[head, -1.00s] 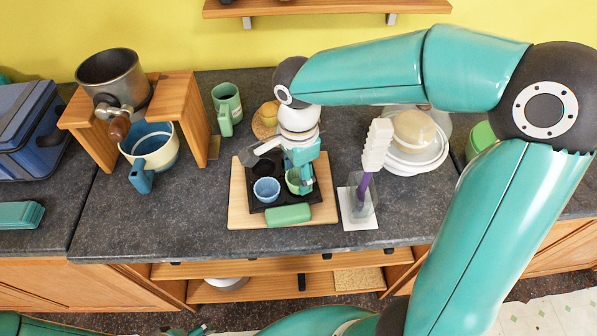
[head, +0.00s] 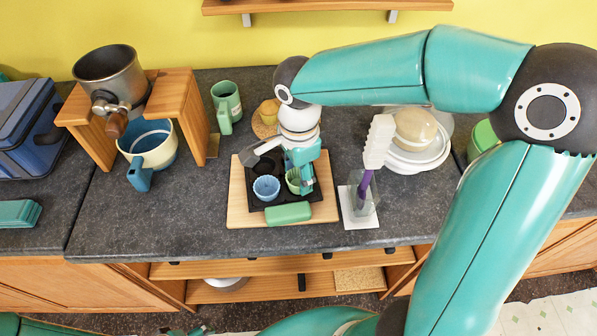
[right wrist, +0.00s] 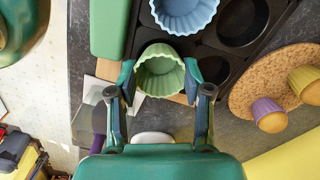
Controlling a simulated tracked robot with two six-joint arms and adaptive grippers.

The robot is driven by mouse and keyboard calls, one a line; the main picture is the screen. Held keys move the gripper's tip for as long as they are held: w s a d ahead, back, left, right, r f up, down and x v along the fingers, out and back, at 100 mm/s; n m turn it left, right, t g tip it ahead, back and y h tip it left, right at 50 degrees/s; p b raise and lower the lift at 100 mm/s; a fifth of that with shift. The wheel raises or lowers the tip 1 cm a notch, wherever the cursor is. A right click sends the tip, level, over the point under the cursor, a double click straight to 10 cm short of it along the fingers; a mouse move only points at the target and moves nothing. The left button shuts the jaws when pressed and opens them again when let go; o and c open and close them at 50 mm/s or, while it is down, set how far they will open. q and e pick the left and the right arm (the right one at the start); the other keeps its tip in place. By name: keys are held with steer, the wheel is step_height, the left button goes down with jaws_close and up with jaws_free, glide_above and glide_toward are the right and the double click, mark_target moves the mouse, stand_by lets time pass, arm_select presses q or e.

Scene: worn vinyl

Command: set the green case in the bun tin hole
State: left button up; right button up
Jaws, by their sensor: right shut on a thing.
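The green case (head: 292,181) is a fluted pale green cup. My right gripper (head: 304,178) is shut on it; in the right wrist view the case (right wrist: 160,72) sits upright between the two fingertips (right wrist: 159,78). It is over the front right hole of the black bun tin (head: 258,205), hiding that hole. I cannot tell whether its base rests in the hole. A blue fluted case (head: 266,188) sits in the hole beside it. The other two holes look empty in the right wrist view. Only dark tips of my left gripper (head: 190,331) show at the bottom edge.
The tin lies on a wooden board (head: 237,215) with a green block (head: 288,213) at its front. A clear holder (head: 367,205) with a white-and-purple tool stands close right. Behind are a green mug (head: 227,105) and a cork mat (head: 262,130).

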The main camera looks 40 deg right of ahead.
steer(key=shift+f+b, duration=0.55)
steer(key=shift+f, duration=0.1)
stand_by(0.6)
steer(key=o, duration=1.1)
steer(key=shift+r, duration=0.1)
steer(key=shift+r+p, duration=2.65)
steer(key=shift+r, duration=0.8)
step_height(320, 180, up, 12)
